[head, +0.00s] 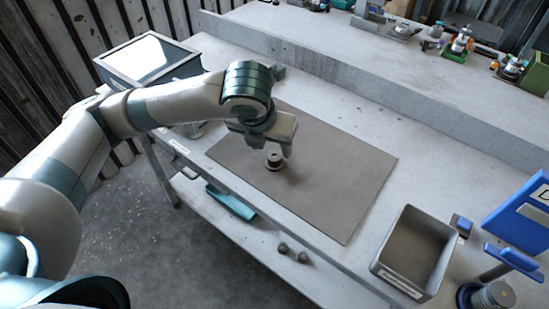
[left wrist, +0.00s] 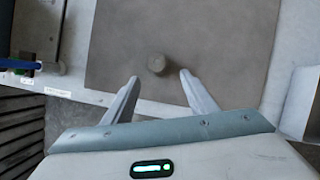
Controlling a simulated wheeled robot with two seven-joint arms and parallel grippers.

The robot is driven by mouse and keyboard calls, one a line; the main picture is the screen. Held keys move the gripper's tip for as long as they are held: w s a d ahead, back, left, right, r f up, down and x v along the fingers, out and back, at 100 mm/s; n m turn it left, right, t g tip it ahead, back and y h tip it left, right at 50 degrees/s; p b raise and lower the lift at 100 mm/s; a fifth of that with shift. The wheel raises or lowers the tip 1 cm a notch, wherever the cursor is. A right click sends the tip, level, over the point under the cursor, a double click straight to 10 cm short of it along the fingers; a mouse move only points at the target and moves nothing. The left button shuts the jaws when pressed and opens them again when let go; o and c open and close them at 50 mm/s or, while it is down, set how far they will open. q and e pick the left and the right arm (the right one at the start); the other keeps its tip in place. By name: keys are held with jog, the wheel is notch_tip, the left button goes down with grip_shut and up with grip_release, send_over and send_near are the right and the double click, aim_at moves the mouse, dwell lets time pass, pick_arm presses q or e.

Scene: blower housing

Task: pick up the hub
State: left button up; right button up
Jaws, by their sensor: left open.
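The hub (head: 273,161) looks to be the small round grey part standing on the brown mat (head: 335,185), near the mat's left part. In the left wrist view the hub (left wrist: 156,63) shows as a short cylinder on the mat (left wrist: 215,45), just beyond the fingertips. My left gripper (head: 269,148) is over the hub in the head view, its fingers pointing down. In the left wrist view my left gripper (left wrist: 158,77) is open and empty, with a finger to either side of the hub's line. My right gripper is not in view.
A grey bin (head: 411,255) stands on the bench at the right, beside a blue holder (head: 520,215). A raised ledge (head: 400,85) runs along the back with several parts beyond it. A glossy-topped box (head: 148,60) is at the left. The mat around the hub is clear.

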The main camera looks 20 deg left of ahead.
aim_at(274, 157)
pick_arm(q)
jog(key=x, duration=0.3)
jog(key=shift+w+f, duration=0.15)
jog(key=shift+f, duration=0.05)
jog(key=shift+w+f, duration=0.1)
jog(key=shift+f, duration=0.15)
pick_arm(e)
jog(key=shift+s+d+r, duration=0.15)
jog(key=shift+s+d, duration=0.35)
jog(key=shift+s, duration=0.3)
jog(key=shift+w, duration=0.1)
pick_arm(q)
jog(key=shift+f, duration=0.1)
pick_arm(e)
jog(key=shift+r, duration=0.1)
pick_arm(q)
jog(key=x, duration=0.1)
jog(key=p+x, duration=0.1)
jog(key=x, duration=0.1)
jog(key=shift+w+a+f+p, duration=0.15)
jog(key=shift+w+a+p, duration=0.15)
jog(key=shift+p, duration=0.1)
jog(key=shift+x, duration=0.75)
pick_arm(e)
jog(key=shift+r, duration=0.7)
